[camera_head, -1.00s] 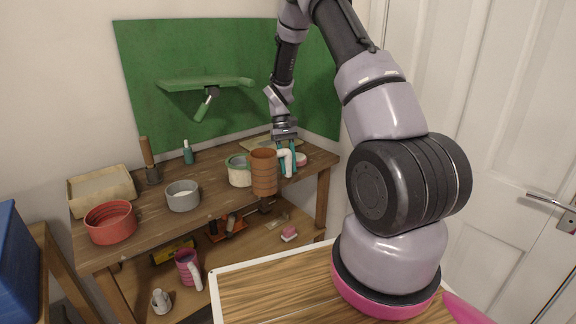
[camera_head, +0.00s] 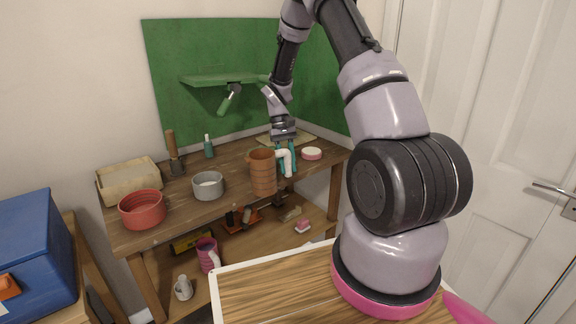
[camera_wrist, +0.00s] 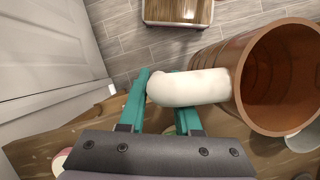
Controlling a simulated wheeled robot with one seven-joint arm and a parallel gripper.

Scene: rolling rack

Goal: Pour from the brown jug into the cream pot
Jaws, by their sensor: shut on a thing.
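The brown jug (camera_head: 263,174) is upright in the head view, in front of the back of the bench. Its white handle (camera_head: 284,154) is on its right side. My gripper (camera_head: 287,165) has its teal fingers shut on this handle. In the wrist view the handle (camera_wrist: 200,88) lies across the fingers, and the jug's open mouth (camera_wrist: 285,75) is at right; I see no contents. The cream pot is hidden in the head view, apparently behind the jug. A pale rim shows below the jug in the wrist view; I cannot tell which pot it is.
On the bench (camera_head: 232,205) stand a grey pot (camera_head: 208,187), a red ribbed bowl (camera_head: 142,210), a cream box (camera_head: 128,180) and a pink-and-white round tin (camera_head: 312,154). A pink mug (camera_head: 207,254) is on the lower shelf. The front middle of the bench top is clear.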

